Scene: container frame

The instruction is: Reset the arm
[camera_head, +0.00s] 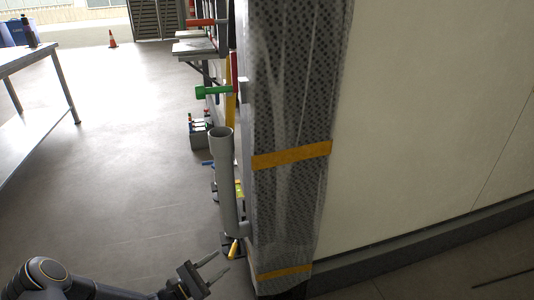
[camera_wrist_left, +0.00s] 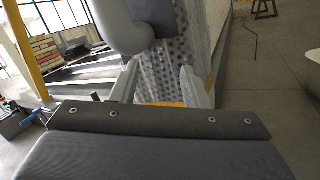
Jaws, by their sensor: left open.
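My left gripper (camera_head: 213,270) is at the bottom of the head view, its arm coming in from the lower left. Its two fingers are apart with nothing between them. It is close to the wrapped column (camera_head: 285,110), to the left of its lower part. In the left wrist view the two fingers (camera_wrist_left: 160,88) are spread, with the patterned wrapping behind them. My right gripper is not in either view.
A grey vertical pipe (camera_head: 228,185) stands beside the column, above my left gripper. A green-handled part (camera_head: 213,91) sticks out higher up. A metal table (camera_head: 30,57) stands at the left. Open floor (camera_head: 130,150) lies between them.

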